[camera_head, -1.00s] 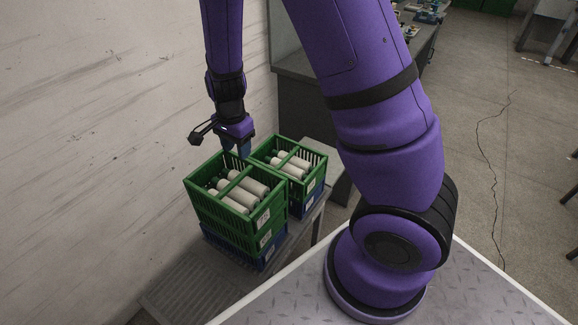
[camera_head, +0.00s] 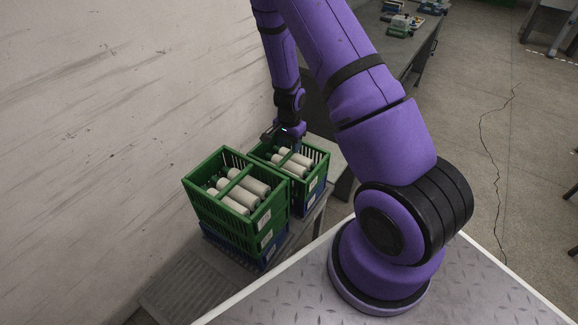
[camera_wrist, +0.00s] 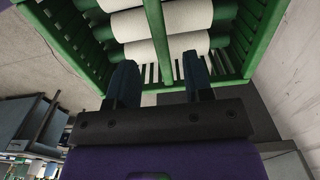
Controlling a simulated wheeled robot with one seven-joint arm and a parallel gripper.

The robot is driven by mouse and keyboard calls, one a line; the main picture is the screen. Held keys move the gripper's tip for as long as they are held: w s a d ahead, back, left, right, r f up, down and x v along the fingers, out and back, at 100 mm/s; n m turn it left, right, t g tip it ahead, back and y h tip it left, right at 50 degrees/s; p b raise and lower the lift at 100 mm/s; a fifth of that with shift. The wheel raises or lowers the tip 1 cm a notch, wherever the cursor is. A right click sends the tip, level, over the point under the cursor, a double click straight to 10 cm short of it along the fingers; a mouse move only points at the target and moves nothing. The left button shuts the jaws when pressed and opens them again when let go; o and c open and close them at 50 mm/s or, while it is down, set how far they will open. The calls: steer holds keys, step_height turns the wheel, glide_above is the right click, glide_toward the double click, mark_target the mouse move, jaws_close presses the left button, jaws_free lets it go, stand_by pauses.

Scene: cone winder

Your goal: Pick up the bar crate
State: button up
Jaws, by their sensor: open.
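Two green slatted crates with a bar across the top stand side by side. The far crate (camera_head: 315,172) is the one under my gripper (camera_head: 293,146); the near crate (camera_head: 222,209) is to its left. In the wrist view, the far crate (camera_wrist: 262,30) holds white cones, and its green bar (camera_wrist: 157,35) runs between my gripper's dark fingertips (camera_wrist: 158,62). The fingers are apart and hold nothing. I cannot tell how far above the bar they are. In the head view the fingertips are partly hidden behind my own wrist.
Blue crates (camera_head: 240,251) lie under the green ones on a low grey stand (camera_head: 185,285). A wall (camera_head: 90,120) is close on the left. A grey table (camera_head: 425,50) with small items stands behind. Open floor (camera_head: 510,150) is at the right.

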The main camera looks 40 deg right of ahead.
mark_target(289, 154)
steer(key=shift+a+f, duration=0.1)
steer(key=shift+f, duration=2.75)
steer(key=shift+c, duration=0.5)
jaws_close()
steer(key=shift+w, duration=0.1)
